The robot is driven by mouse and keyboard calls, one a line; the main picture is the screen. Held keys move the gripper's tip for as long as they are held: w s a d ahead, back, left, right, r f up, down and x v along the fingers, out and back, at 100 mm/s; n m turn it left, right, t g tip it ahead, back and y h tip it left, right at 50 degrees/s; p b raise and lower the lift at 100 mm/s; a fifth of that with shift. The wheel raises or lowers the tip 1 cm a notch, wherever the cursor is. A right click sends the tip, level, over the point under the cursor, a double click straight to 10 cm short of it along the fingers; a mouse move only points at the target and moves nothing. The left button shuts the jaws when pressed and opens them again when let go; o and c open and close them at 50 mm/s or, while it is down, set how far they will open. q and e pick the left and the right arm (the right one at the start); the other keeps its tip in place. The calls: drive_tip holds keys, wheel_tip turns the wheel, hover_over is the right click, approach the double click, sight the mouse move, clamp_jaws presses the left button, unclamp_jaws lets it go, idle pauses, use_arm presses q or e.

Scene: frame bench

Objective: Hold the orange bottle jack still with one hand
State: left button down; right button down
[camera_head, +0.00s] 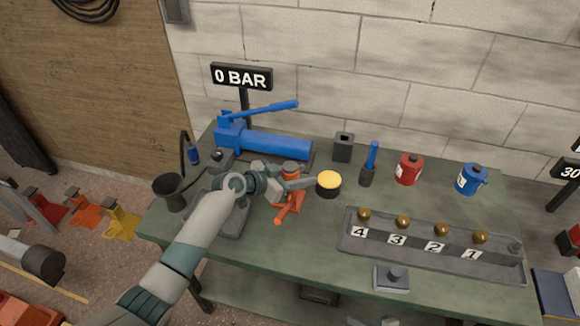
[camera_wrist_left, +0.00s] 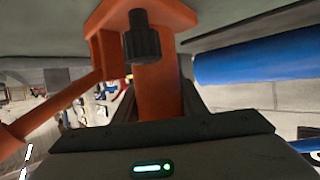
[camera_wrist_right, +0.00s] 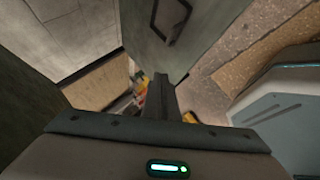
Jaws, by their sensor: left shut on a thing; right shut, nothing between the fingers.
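The orange bottle jack (camera_head: 289,200) stands on the green bench, left of the middle. It has an orange lever socket at its front. My left gripper (camera_head: 285,184) is shut on the jack's body from the left, and the arm hides part of it. In the left wrist view the orange bottle jack (camera_wrist_left: 155,85) fills the space between the fingers, with a black knob in front of it. My right gripper (camera_wrist_right: 160,95) is shut and empty in the right wrist view. It does not show in the head view.
A blue hand pump (camera_head: 270,145) lies behind the jack, under a "0 BAR" sign (camera_head: 242,77). A black pot with a yellow top (camera_head: 329,184) stands close to the right. A numbered tray (camera_head: 350,242) is at the right front. A black funnel (camera_head: 170,190) stands left.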

drive_tip(key=s+a+r+n+g+y, duration=0.45)
drive_tip(key=s+r+n+g, duration=0.35)
drive_tip(key=s+r+n, duration=0.45)
drive_tip(key=s+d+r+n+g+h, duration=0.45)
drive_tip(key=s+d+n, duration=0.3)
drive_tip(key=s, duration=0.35)
drive_tip(key=s+d+r+n+g+h, duration=0.3)
drive_tip(key=s+d+r+n+g, duration=0.15)
drive_tip(key=s+d+n, duration=0.4)
drive_tip(key=w+a+r+m+t+y, duration=0.1)
drive_tip(key=w+a+r+m+y, duration=0.1)
drive_tip(key=w+a, duration=0.65)
drive_tip(key=w+a+r+m+t+y, duration=0.2)
drive_tip(key=w+a, duration=0.5)
drive_tip(key=a, duration=0.2)
drive_tip(key=w+a+r+y, duration=0.3)
drive_tip(key=w+a+r, duration=1.05)
drive_tip(key=a, duration=0.25)
drive_tip(key=w+r+n+t+h, duration=0.3)
drive_tip(key=w+r+h, duration=0.2)
drive_tip(key=w, duration=0.4)
drive_tip(key=w+a+r+n+t+h, duration=0.1)
drive_tip(key=w+r+n+t+h, duration=0.2)
drive_tip(key=w+r+h, duration=0.3)
drive_tip(key=w+n, duration=0.1)
drive_tip(key=w, duration=0.2)
drive_tip(key=shift+r, duration=0.3)
